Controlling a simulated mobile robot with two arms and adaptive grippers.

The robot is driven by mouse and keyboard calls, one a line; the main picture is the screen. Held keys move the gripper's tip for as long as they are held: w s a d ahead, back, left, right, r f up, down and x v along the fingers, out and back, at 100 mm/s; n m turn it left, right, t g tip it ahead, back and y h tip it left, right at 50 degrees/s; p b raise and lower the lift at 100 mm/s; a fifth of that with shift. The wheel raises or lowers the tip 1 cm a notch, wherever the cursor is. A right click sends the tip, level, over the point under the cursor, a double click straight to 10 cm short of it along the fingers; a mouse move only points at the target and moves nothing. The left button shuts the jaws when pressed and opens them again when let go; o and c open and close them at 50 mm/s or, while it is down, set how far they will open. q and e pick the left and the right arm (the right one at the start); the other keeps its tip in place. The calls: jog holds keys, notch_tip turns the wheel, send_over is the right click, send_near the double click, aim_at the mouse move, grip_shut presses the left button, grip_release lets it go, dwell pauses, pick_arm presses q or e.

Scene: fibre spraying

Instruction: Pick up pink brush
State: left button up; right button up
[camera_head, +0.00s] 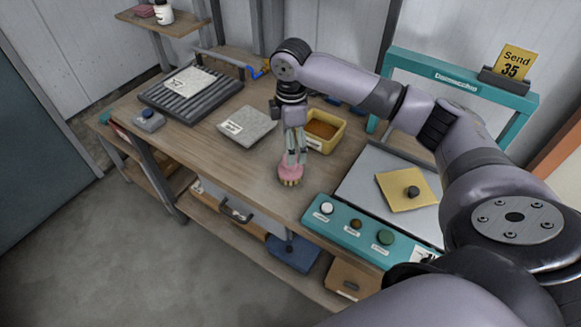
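The pink brush (290,172) is upright at the front part of the wooden workbench, with its pale bristles pointing down. My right arm comes in from the right, and its gripper (294,157) points down directly over the brush. The fingertips reach the pink top of the brush. I cannot tell whether they are closed on it or only around it, or whether the bristles touch the bench. My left gripper is not in view.
A yellow tray (341,136) with brown contents is just behind the gripper. A grey slab (246,126) lies to the left, and a ribbed dark rack (190,100) beyond it. A teal button panel (365,232) is at front right. Bench space left of the brush is clear.

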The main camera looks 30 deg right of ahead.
notch_tip(320, 180, down, 4)
jog(key=shift+f, duration=0.2)
jog(key=shift+w+a+f+p, duration=0.15)
jog(key=shift+f+p, duration=0.3)
jog(key=shift+f, duration=0.9)
jog(key=shift+w+f+p, duration=0.1)
jog(key=shift+f+p, duration=0.35)
jog(key=shift+f, duration=0.85)
jog(key=shift+c, duration=0.4)
jog(key=c, duration=1.2)
jog(key=shift+r, duration=0.1)
notch_tip(320, 180, up, 20)
jog(key=shift+b, duration=1.1)
jog(key=o, duration=0.7)
jog(key=c, duration=0.5)
